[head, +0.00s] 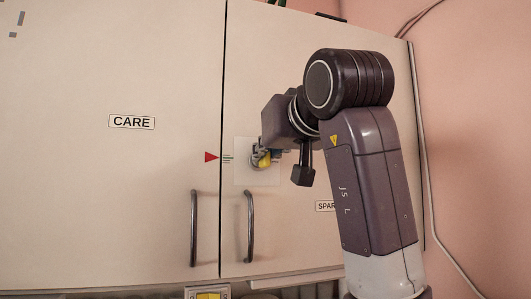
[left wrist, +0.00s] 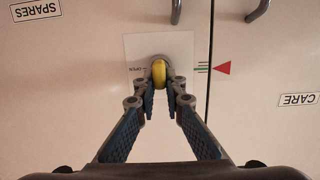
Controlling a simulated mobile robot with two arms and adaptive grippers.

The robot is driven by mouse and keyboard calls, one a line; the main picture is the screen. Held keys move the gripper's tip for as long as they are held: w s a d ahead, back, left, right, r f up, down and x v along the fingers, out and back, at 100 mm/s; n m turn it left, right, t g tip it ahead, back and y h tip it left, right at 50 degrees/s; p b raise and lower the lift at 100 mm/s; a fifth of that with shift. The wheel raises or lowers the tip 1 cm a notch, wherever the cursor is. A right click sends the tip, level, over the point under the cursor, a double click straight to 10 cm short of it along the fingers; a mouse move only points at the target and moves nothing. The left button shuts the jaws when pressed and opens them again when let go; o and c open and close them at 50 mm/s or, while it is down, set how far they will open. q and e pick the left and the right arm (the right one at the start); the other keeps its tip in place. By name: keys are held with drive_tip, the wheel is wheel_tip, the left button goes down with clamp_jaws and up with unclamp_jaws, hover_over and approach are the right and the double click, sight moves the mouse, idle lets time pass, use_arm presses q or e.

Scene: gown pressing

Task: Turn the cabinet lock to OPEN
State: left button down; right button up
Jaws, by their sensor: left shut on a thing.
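The cabinet lock has a yellow knob (head: 265,161) on a pale square plate (head: 243,174) on the right-hand door. My left gripper (head: 261,154) reaches it from the right in the head view. In the left wrist view, its two fingers (left wrist: 160,90) are closed around the yellow knob (left wrist: 159,72), one on each side. The wrist view is upside down; a small OPEN mark (left wrist: 143,69) lies left of the knob there. A red triangle (head: 210,157) on the left door points toward green lines (head: 228,158) by the plate. My right gripper is not in view.
Two dark vertical door handles, the left (head: 194,228) and right (head: 249,226), stand below the lock, on either side of the door seam. A CARE label (head: 132,122) is on the left door. Grey cables (head: 432,190) run down the pink wall at right.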

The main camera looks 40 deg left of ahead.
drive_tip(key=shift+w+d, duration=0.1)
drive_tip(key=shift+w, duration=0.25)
use_arm(q)
drive_tip(key=m, duration=0.4)
drive_tip(key=shift+w+d+g+y+b, duration=0.1)
drive_tip(key=shift+w+g+y+b, duration=0.1)
drive_tip(key=shift+g+y+b, duration=0.15)
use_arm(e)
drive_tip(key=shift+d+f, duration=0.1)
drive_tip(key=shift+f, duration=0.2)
use_arm(q)
drive_tip(key=shift+w+d+m+g+y+b, duration=0.1)
drive_tip(key=shift+m+b, duration=0.1)
drive_tip(key=shift+m, duration=0.5)
drive_tip(key=shift+w+a+m+g+y+b, duration=0.15)
drive_tip(key=shift+m+b, duration=0.1)
drive_tip(key=shift+m, duration=0.45)
drive_tip(key=shift+s+d+m+g+b, duration=0.1)
drive_tip(key=shift+d+m+b, duration=0.1)
drive_tip(key=shift+m, duration=0.5)
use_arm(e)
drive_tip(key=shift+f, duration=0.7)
